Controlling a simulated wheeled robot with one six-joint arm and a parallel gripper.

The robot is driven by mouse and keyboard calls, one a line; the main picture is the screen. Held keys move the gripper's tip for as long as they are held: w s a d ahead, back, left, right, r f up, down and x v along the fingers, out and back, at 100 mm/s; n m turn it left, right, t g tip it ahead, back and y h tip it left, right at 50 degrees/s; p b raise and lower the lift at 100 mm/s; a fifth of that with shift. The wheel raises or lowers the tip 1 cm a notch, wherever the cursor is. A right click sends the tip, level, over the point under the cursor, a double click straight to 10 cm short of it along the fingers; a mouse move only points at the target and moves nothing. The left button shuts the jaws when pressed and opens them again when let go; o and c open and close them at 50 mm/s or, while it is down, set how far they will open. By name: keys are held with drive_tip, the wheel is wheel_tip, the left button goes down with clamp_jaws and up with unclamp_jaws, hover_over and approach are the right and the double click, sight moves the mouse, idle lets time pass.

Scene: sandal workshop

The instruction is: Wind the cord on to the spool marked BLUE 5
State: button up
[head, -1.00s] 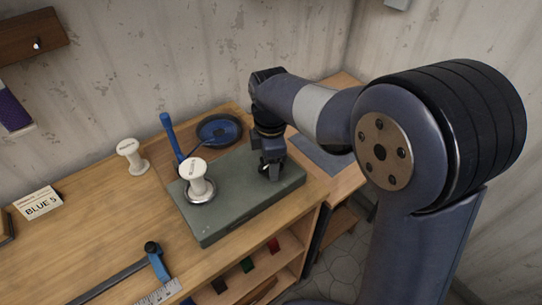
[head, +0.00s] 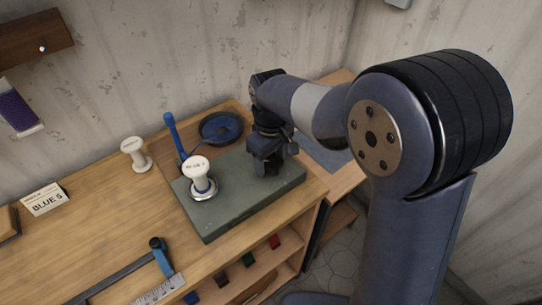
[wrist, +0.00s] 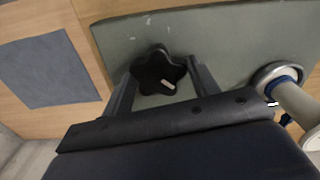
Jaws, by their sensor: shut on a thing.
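A white spool (head: 197,170) stands upright on a round metal seat (head: 204,195) on the green board (head: 225,215). Its top lettering seems to read BLUE 5. Blue cord shows around its core, also in the wrist view (wrist: 287,76). My gripper (head: 266,172) points down at the board, right of the spool. In the wrist view, my gripper (wrist: 162,82) is shut on a black star-shaped knob (wrist: 152,70). A dark dish (head: 222,127) behind the board holds blue cord.
A second white spool (head: 136,154) stands on the bench at left. A card (head: 45,200) reading BLUE 5 stands farther left. A blue-handled tool and ruler (head: 160,285) lie at the front edge. Shelf cubbies (head: 222,283) are below.

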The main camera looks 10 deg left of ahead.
drive_tip(key=m, duration=0.4)
drive_tip(key=shift+m, duration=0.3)
drive_tip(key=m, duration=0.3)
drive_tip(key=shift+a+m+p, duration=0.1)
drive_tip(key=shift+m+p, duration=0.3)
drive_tip(key=m, duration=0.4)
drive_tip(key=shift+w, duration=0.1)
drive_tip(key=m, duration=0.8)
drive_tip(key=shift+w+m+p, duration=0.1)
drive_tip(key=shift+m+p, duration=0.2)
drive_tip(key=m, duration=0.3)
drive_tip(key=shift+m, duration=0.4)
drive_tip(key=m, duration=0.4)
drive_tip(key=shift+w, duration=0.1)
drive_tip(key=shift+m, duration=2)
